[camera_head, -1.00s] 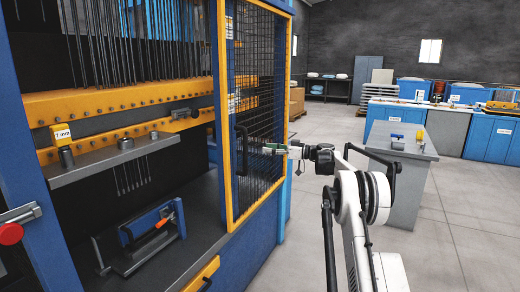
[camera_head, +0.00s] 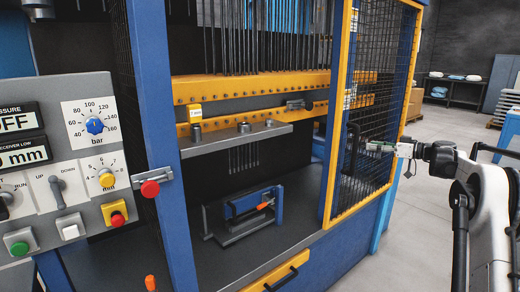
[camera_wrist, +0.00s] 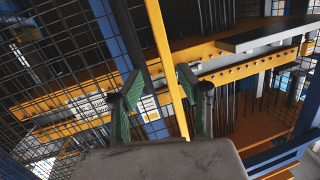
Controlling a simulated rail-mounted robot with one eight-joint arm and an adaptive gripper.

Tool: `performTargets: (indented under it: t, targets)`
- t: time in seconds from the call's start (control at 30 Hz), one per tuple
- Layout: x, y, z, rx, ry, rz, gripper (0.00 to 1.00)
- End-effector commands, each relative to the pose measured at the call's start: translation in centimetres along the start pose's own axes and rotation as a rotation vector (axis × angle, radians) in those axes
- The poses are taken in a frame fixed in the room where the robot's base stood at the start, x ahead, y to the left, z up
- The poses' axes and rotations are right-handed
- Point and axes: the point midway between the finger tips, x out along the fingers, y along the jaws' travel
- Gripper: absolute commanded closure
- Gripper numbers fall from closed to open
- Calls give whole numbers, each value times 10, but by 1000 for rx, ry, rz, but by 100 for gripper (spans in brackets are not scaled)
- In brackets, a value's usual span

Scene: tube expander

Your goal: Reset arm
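My gripper (camera_head: 382,147) is at the right of the head view, beside the yellow-framed mesh door (camera_head: 338,120) of the blue machine, close to its black handle (camera_head: 352,148). The head view does not show whether it touches the handle. In the wrist view, the two green-padded fingers of my gripper (camera_wrist: 158,98) stand apart with nothing held between them. A yellow frame bar (camera_wrist: 166,60) and mesh show beyond the fingers. My arm reaches in from the right edge.
The machine's front opening is uncovered, showing a grey shelf (camera_head: 205,146) and a blue fixture (camera_head: 245,203) inside. A control panel (camera_head: 70,150) with knobs and buttons stands at left. Open grey floor (camera_head: 405,235) lies right of the machine.

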Motion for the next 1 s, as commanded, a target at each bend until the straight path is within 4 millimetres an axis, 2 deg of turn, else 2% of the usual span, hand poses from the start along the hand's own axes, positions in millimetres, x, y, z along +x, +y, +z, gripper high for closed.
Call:
performTargets:
  t: [0.03,0.2,0.43,0.7,1.0]
  targets:
    - [8,-16,-9,22,-31,-2,64]
    - [26,-64,-26,102,-139,14,64]
    - [38,-135,-40,193,-277,53,64]
    - [37,-224,-44,279,-423,124,64]
    - [16,-322,-30,347,-561,231,64]
